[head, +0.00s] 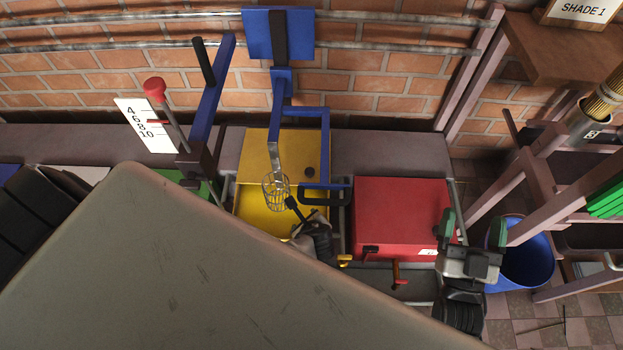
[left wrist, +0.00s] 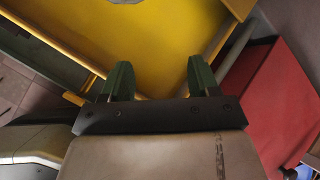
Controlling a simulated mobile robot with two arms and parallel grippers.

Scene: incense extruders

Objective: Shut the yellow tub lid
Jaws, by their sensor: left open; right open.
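The yellow tub (head: 250,221) stands at the middle of the bench in the head view. Its lid (head: 255,150) is raised and leans back behind the opening, with a dark knob on it. In the left wrist view the yellow tub (left wrist: 165,35) fills the upper middle. My left gripper (left wrist: 157,66) is open and empty there, its green fingers over the tub's edge area; contact cannot be told. In the head view my own arm largely hides that gripper. My right gripper (head: 472,222) is open and empty, right of the red tub.
A blue frame (head: 325,135) with a wire basket (head: 276,192) hangs over the yellow tub and lid. The red tub (head: 400,210) is shut, beside it on the right. A red-knobbed lever (head: 155,90) stands left. A blue bucket (head: 525,262) and wooden racks are at right.

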